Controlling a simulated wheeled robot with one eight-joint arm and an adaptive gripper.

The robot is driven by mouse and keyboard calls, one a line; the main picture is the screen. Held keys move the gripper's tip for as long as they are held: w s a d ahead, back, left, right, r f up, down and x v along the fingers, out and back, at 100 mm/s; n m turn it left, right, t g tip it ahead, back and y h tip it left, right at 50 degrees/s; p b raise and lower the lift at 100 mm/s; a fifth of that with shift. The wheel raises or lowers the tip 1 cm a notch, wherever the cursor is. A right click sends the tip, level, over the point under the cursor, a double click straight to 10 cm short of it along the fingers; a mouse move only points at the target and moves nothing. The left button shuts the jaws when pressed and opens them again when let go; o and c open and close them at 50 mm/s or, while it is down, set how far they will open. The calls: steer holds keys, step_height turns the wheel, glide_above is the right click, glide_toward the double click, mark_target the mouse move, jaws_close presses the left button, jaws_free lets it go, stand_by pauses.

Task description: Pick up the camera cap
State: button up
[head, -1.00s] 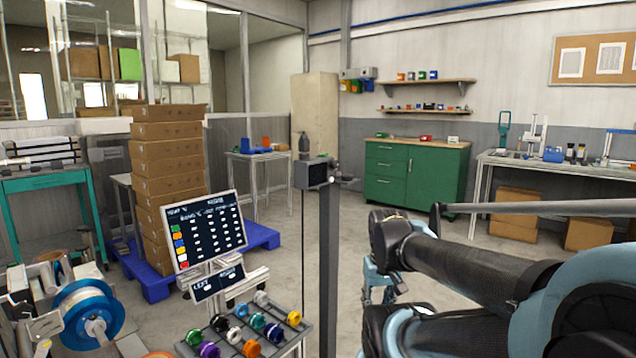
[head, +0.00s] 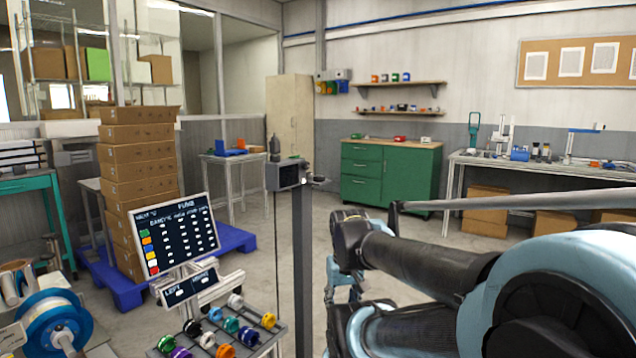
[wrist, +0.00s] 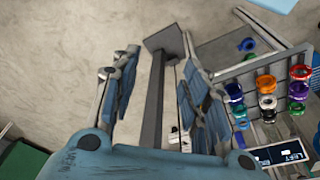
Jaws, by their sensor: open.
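I cannot pick out a camera cap for certain. A dark post (wrist: 153,100) shows between the fingers, at a distance I cannot tell. The coloured pieces lie outside the fingers, to the right.
A dark post (head: 303,265) with a box-like device (head: 287,175) on top stands beside the rack. A screen (head: 176,235) stands behind the rack. Stacked cartons (head: 137,195) rest on a blue pallet (head: 225,240). Open floor lies before the green cabinet (head: 390,172).

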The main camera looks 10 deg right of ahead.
steer(key=shift+c, duration=0.2)
step_height(320, 180, up, 45)
steer(key=m+g+y, duration=0.1)
steer(key=m+g, duration=0.2)
steer(key=m, duration=1.1)
glide_above(319, 176)
steer(key=w+d, duration=0.1)
steer(key=d, duration=0.1)
steer(key=f, duration=0.5)
steer(key=a+f, duration=0.1)
steer(key=f, duration=1.1)
steer(key=shift+s+a, duration=0.2)
steer(key=shift+a, duration=0.15)
steer(key=c, duration=0.6)
